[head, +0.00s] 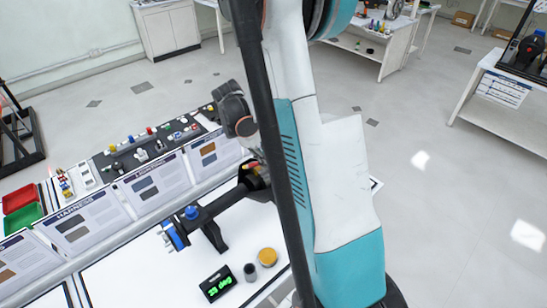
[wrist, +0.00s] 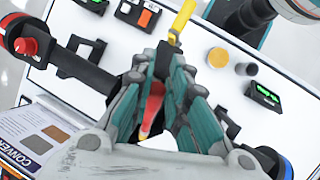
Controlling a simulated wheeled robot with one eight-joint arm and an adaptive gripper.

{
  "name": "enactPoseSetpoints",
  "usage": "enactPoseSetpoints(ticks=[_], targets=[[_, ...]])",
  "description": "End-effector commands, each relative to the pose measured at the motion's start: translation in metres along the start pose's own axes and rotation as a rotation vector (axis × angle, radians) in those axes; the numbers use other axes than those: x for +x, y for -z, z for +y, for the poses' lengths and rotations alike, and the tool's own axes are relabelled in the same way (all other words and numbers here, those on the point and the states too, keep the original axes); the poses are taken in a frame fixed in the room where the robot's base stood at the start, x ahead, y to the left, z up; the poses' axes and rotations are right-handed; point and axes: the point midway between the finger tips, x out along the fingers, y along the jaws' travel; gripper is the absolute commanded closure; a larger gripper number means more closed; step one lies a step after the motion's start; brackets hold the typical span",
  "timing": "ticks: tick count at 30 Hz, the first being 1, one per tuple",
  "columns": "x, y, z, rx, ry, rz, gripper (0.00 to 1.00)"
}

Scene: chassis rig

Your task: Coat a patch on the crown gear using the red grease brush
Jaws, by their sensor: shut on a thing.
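My gripper (wrist: 163,62) is shut on the red grease brush (wrist: 152,103), whose red body shows between the teal fingers in the wrist view. A yellow strip (wrist: 182,20) sticks out beyond the fingertips; I cannot tell whether it belongs to the brush. In the head view my gripper (head: 250,160) is over the black axle assembly (head: 215,208), with my arm hiding the far end. I cannot make out the crown gear for certain. The axle assembly also shows in the wrist view (wrist: 88,72), partly hidden behind my gripper.
A yellow-orange round pot (head: 268,256), a small dark cylinder (head: 250,272) and a black display with green digits (head: 218,283) stand on the white table. Red (head: 19,196) and green (head: 23,217) trays lie left. Parts boards line the table's back.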

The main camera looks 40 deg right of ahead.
Motion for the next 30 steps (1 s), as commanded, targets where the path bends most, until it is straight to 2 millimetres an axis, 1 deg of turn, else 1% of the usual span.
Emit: enactPoseSetpoints(ticks=[3, 14, 17, 30], targets=[[-0.001, 0.001, -0.006, 0.0, 0.0, 0.0, 1.0], [-0.004, 0.0, -0.006, 0.0, 0.0, 0.0, 1.0], [-0.01, -0.002, -0.005, 0.0, 0.0, 0.0, 1.0], [-0.046, -0.018, 0.003, 0.0, 0.0, 0.0, 1.0]])
